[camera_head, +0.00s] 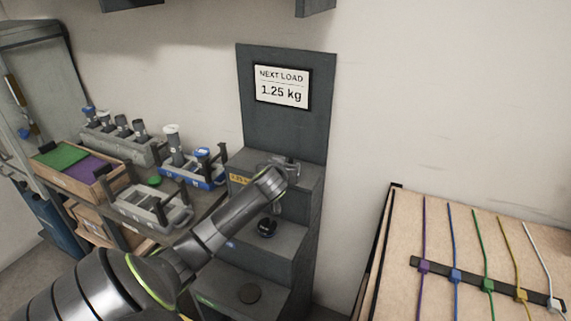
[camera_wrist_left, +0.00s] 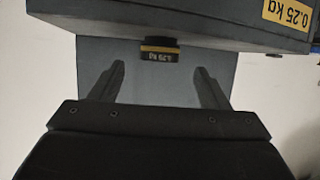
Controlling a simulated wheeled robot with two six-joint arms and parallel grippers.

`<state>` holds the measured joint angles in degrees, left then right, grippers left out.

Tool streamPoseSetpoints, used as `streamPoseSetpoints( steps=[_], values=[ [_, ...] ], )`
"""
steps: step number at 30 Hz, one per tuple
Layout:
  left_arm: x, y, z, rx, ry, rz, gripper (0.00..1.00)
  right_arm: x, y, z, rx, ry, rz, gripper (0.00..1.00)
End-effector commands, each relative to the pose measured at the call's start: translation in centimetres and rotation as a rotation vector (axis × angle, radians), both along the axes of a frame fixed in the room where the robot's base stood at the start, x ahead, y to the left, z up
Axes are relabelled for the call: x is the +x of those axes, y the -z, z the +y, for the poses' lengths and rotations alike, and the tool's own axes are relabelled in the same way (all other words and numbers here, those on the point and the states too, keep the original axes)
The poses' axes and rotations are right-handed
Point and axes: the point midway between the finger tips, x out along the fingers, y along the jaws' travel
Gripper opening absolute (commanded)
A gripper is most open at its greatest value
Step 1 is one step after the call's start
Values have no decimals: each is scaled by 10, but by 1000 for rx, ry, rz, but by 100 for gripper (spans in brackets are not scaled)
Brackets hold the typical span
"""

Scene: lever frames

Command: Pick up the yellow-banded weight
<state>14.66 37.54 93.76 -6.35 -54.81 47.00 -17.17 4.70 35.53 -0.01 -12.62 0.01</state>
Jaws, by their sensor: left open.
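The yellow-banded weight (camera_wrist_left: 158,52) is a small black piece with a yellow stripe and upside-down lettering, too small to read surely. In the left wrist view it lies beyond my fingertips, at the middle of the gap between them. In the head view I cannot make it out; my left wrist and gripper cover that spot. My left gripper (camera_wrist_left: 158,78) is open and empty, its two dark fingers apart. In the head view, my left gripper (camera_head: 284,163) is over the top step of the grey stepped stand (camera_head: 312,190). My right gripper is not in view.
A yellow 0.25 kg label (camera_wrist_left: 287,12) is on the step's front. A "NEXT LOAD 1.25 kg" sign (camera_head: 282,88) hangs behind. Trays crowd the left; a cable board (camera_head: 455,235) is right.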

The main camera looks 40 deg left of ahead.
Motion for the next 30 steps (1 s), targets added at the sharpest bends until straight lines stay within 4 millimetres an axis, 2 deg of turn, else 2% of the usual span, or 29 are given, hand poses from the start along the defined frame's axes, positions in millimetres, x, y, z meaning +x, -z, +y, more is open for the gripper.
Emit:
streamPoseSetpoints(
  steps=[9, 21, 30],
  values=[
    [27, 12, 17, 0, -1, 1, 70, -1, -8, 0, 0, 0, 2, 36],
    [32, 15, 20, 0, 0, 1, 70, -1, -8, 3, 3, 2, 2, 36],
    [32, 15, 20, 0, 0, 1, 31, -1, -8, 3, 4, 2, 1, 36]
  ],
)
